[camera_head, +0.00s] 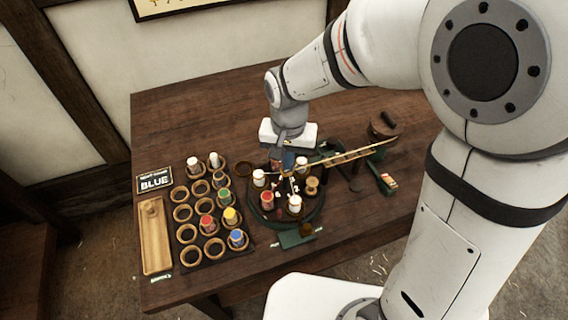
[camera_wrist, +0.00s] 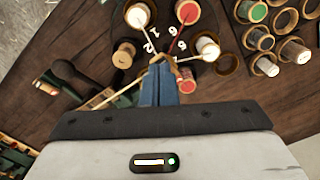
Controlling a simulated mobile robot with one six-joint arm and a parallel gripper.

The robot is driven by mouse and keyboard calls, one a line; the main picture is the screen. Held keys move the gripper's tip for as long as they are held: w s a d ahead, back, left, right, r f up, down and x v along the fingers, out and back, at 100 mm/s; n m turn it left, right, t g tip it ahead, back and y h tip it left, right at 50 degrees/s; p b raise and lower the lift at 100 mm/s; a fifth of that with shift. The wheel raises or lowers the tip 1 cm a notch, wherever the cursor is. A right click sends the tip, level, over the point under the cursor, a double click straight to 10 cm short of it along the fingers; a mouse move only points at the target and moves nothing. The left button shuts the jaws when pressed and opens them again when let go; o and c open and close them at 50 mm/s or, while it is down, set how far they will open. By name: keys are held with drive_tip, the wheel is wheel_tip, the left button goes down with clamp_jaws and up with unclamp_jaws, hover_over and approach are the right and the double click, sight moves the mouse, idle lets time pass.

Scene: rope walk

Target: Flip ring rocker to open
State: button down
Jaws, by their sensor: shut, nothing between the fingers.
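My gripper (camera_head: 288,163) points down over the round green-rimmed bobbin plate (camera_head: 309,218). In the wrist view its blue fingers (camera_wrist: 159,84) are shut together and empty. Their tips are at a small brownish ring (camera_wrist: 163,59) where pale strands meet; I cannot tell if they touch it. A small red piece (camera_wrist: 187,83) lies close to the right of the fingers; I cannot tell whether it is the rocker. White bobbins (camera_head: 259,178) and a red bobbin (camera_head: 267,201) stand around the plate, also in the wrist view (camera_wrist: 187,12). The fingers hide part of the plate's centre.
A rack (camera_head: 205,262) with several cups and coloured bobbins stands left of the plate. Beside it are a wooden tray (camera_head: 156,262) and a sign reading BLUE (camera_head: 154,181). A yellowish rope (camera_head: 350,156) runs right towards a brown drum (camera_head: 382,130). The table's back left is clear.

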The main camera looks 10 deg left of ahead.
drive_tip(key=shift+f+b, duration=0.7)
drive_tip(key=shift+f, duration=0.25)
wheel_tip(320, 180, up, 8)
drive_tip(key=p, duration=0.6)
idle(0.3)
drive_tip(key=shift+s, duration=0.1)
idle(0.4)
